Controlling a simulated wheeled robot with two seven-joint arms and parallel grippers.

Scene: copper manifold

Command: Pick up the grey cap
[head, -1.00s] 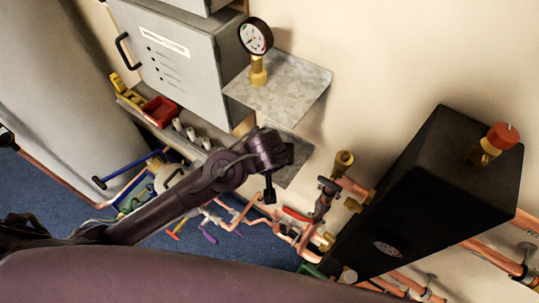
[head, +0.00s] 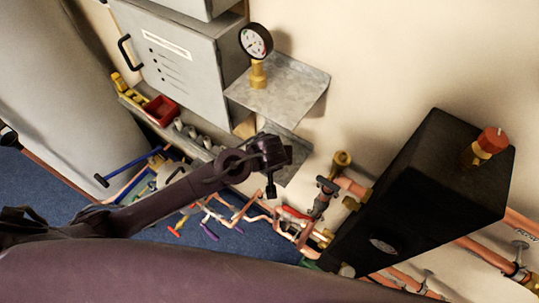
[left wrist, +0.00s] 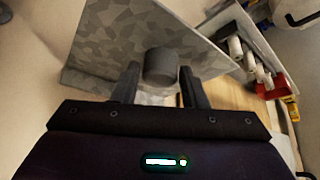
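The grey cap (left wrist: 161,67) is a short dark-grey cylinder in the left wrist view, in front of a galvanized metal shelf (left wrist: 125,35). My left gripper (left wrist: 159,72) is open, with one finger on each side of the cap. A narrow gap shows on the left side of the cap; the right finger is very close to it, and I cannot tell if they touch. In the head view my left gripper (head: 271,188) points down beside the lower metal shelf (head: 292,172), and I cannot make out the cap there. My right gripper is not in view.
A pressure gauge (head: 256,42) stands on the upper metal shelf (head: 290,90). A long grey tray (head: 190,142) with a red bin (head: 160,110) and white cylinders runs along the wall. Copper pipes (head: 285,222) and a black box (head: 425,195) lie to the right.

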